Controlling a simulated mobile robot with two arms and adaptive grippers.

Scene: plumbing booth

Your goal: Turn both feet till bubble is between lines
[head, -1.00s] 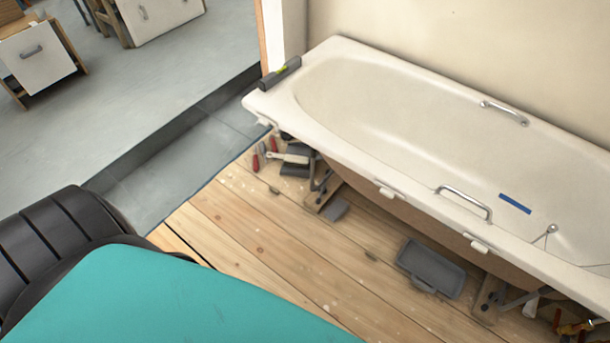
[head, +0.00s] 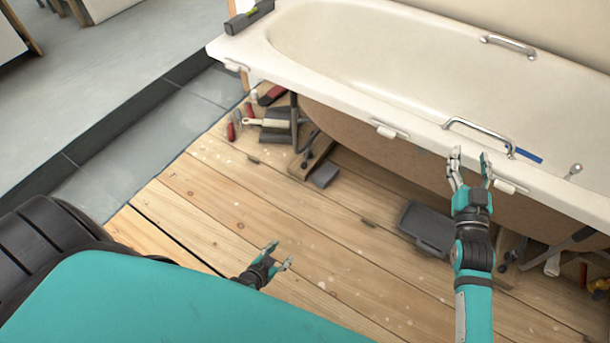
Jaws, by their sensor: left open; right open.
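A dark spirit level (head: 249,17) with a green-yellow vial lies on the left end rim of the white bathtub (head: 340,75). The vial is too small to read the bubble. Below the tub, a dark foot and leg frame (head: 303,150) shows at the left. Another foot (head: 510,252) is partly visible at the right, close to my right forearm. My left gripper (head: 277,255) is open and empty above the wooden floor. My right gripper (head: 470,165) is open and empty in front of the tub's front rim, near the chrome handle.
A grey tray (head: 428,228) lies on the wooden floor (head: 240,205) before the tub. Red-handled tools and a brush (head: 265,122) lie under the tub's left end. More tools (head: 555,260) lie at the right. The floor between is mostly clear. A step edge (head: 130,120) runs at left.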

